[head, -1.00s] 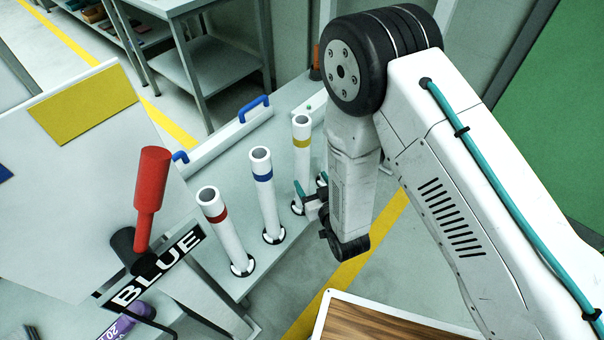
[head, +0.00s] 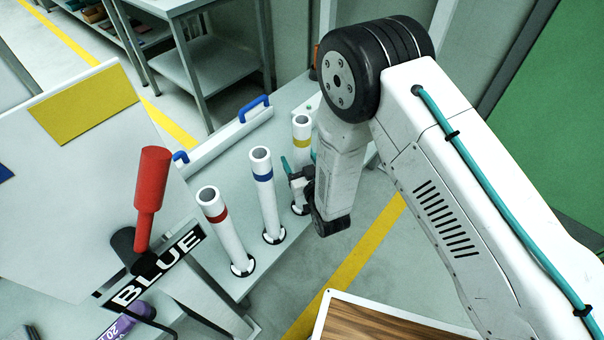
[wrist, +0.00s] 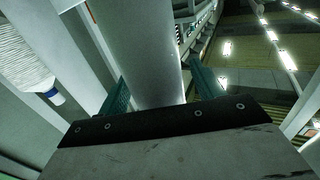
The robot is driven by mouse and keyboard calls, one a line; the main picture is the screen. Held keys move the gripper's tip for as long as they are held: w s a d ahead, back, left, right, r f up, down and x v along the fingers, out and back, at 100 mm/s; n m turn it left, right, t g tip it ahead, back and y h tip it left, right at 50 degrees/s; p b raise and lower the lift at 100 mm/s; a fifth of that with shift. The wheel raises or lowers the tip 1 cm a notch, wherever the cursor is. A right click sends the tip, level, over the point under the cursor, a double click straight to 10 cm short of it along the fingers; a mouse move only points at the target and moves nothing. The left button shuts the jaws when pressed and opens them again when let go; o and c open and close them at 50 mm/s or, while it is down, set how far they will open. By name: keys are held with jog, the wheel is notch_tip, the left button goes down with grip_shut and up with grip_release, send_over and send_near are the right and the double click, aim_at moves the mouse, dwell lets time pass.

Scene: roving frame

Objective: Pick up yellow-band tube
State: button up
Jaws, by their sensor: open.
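The yellow-band tube (head: 302,128) is white and stands upright on the grey-green table, the farthest right of three tubes. My arm and gripper hide part of its lower length. My gripper (head: 298,168) is open at the tube's middle, with one teal finger showing on its left side. In the wrist view a white tube (wrist: 143,50) rises between the two teal fingertips of my gripper (wrist: 160,90). The fingers stand on both sides of it; I cannot tell whether either touches it.
The blue-band tube (head: 265,195) stands close to the left of my gripper, and the red-band tube (head: 222,230) stands further left. A red-handled lever (head: 150,190) rises by a BLUE sign (head: 158,270). A wood-topped surface (head: 375,318) lies at the front.

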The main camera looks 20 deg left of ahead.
jog(key=c, duration=1.2)
